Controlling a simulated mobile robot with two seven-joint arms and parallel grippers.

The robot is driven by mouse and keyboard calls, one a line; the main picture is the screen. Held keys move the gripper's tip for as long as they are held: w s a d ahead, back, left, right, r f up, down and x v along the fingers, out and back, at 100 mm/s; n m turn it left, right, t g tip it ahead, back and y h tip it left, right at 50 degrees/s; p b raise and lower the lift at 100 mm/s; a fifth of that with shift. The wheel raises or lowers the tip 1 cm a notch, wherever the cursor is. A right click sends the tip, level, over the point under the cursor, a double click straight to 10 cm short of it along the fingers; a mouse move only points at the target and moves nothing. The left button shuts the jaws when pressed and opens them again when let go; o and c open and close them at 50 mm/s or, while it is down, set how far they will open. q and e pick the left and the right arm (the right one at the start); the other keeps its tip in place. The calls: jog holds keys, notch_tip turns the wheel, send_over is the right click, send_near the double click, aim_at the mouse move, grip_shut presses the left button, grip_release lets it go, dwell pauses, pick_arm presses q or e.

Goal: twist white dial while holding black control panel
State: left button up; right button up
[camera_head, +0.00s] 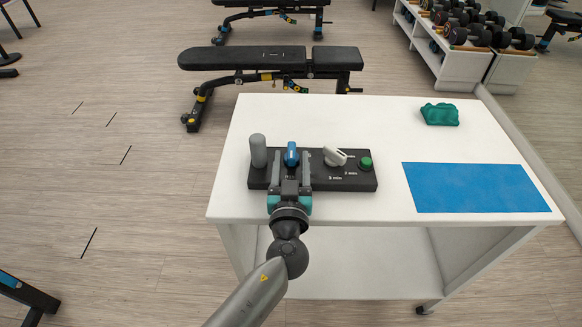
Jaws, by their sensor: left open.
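The black control panel (326,182) lies on the white table near its front left. The white dial (335,156) sits on the panel's right half, with nothing touching it. My left gripper (291,159) reaches over the panel's left part, with its fingers apart on either side of a small blue part (291,148). I cannot tell whether the fingers touch that part or the panel. The gripper and wrist hide some of the panel's front left. My right gripper is out of view.
A grey upright cylinder (258,150) stands at the panel's left end, close to my left finger. A green button (366,163) is right of the dial. A blue mat (475,188) and green cloth (440,114) lie on the white table (340,112). The table's back left is clear.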

pick_arm(q)
grip_shut()
dwell(0.4)
dwell(0.9)
jog(key=shift+c, duration=1.6)
grip_release()
grip_shut()
dwell(0.8)
